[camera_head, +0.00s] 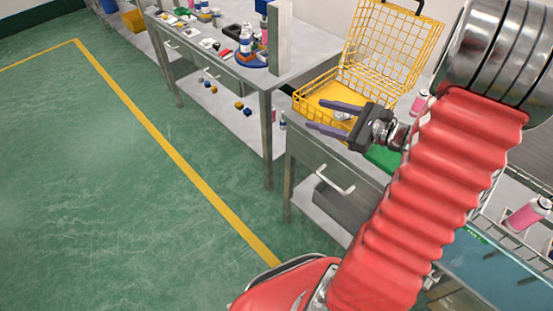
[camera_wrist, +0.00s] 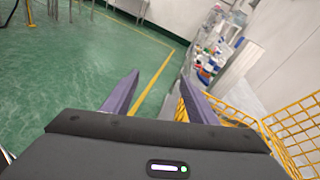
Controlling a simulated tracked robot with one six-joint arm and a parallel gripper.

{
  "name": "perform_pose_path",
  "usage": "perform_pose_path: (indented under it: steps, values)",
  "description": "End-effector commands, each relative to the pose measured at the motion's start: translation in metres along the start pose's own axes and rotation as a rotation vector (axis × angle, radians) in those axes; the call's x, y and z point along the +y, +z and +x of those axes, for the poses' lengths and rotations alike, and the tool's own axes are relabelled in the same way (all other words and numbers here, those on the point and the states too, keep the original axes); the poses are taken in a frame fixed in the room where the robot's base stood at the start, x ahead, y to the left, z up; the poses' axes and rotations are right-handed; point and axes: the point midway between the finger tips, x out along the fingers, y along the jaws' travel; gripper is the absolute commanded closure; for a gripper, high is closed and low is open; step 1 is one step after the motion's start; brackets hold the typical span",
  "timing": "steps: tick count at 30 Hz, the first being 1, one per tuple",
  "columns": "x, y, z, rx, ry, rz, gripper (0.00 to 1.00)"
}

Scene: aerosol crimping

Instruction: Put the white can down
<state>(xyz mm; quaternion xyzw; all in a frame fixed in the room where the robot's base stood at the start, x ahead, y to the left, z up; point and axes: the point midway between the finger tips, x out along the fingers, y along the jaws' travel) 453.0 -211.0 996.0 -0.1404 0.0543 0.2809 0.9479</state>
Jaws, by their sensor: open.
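My gripper (camera_head: 315,114) is open, and its two purple fingers point left over the yellow wire basket (camera_head: 388,62). In the wrist view the fingers (camera_wrist: 159,77) are spread, with no can between them. A small whitish shape (camera_head: 343,115) shows between the fingers in the head view; I cannot tell if it is part of the white can. A white and blue can-like item (camera_head: 245,42) stands upright on the far table, well apart from my gripper. I cannot tell if it is the task's can.
The basket's lid stands raised behind my gripper. The near table (camera_head: 303,152) has a drawer handle in front. The far table (camera_head: 225,75) carries many small items. A pink can (camera_head: 525,214) lies tilted at the right. The green floor (camera_head: 110,190) at left is clear.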

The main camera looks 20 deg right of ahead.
Motion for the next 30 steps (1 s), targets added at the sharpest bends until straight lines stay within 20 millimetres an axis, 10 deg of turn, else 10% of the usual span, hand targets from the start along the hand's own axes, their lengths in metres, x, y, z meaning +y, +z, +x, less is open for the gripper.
perform_pose_path:
  steps: [15,30]
  values:
    - [0.162,0.07,0.04,0.189,0.616,-0.612,0.47]
    - [0.238,0.093,0.003,0.33,1.031,-1.342,0.47]
